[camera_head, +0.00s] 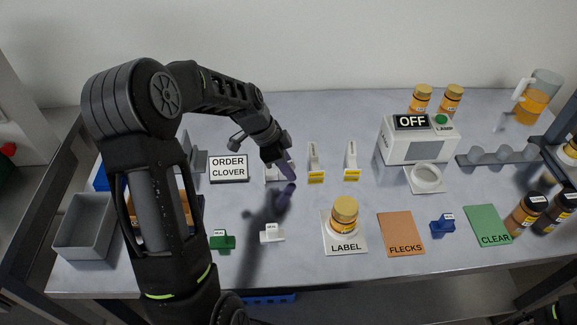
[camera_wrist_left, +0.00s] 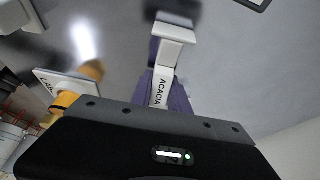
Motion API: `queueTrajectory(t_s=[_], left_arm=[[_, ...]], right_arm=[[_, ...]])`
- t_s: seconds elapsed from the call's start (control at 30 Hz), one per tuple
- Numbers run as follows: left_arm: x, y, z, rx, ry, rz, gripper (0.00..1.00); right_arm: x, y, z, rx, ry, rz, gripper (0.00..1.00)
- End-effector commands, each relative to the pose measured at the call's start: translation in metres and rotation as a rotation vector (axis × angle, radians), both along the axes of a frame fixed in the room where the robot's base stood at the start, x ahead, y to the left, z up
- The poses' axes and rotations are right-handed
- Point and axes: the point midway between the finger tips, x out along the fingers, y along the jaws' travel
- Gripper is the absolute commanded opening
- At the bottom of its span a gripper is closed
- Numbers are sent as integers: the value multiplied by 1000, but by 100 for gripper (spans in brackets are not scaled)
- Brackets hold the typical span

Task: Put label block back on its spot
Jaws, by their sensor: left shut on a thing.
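My left gripper (camera_head: 285,180) is shut on a white label block (camera_wrist_left: 164,85) that reads ACACIA. In the left wrist view the block stands out between the purple fingers. In the head view the gripper is over the middle-left of the table and mostly hides the block; a white piece shows just left of the fingers. Two similar upright white blocks with yellow fronts, one nearer (camera_head: 313,160) and one farther right (camera_head: 351,160), stand to the gripper's right. I cannot tell whether the held block touches the table. My right gripper is not in view.
An ORDER CLOVER sign (camera_head: 228,169) stands left of the gripper. In front are a white LABEL mat (camera_head: 345,247) with a gold-lidded jar (camera_head: 344,213), an orange FLECKS mat (camera_head: 400,232) and a green CLEAR mat (camera_head: 487,225). A white labeller (camera_head: 418,145) stands right. A grey bin (camera_head: 84,228) sits left.

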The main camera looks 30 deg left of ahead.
Motion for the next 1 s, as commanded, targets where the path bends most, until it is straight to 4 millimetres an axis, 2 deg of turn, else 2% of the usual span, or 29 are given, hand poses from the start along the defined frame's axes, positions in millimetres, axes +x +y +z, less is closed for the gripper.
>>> queueTrajectory(t_s=[0.33, 0.37, 0.6, 1.0], left_arm=[[0, 0, -5, 0, 0, 0, 0], [0, 0, -3, 0, 0, 0, 23], [0, 0, -3, 0, 0, 0, 43], [0, 0, 3, 0, 0, 0, 43]], right_arm=[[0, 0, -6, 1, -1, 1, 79], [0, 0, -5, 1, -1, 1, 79], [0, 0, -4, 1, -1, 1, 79], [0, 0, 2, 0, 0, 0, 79]])
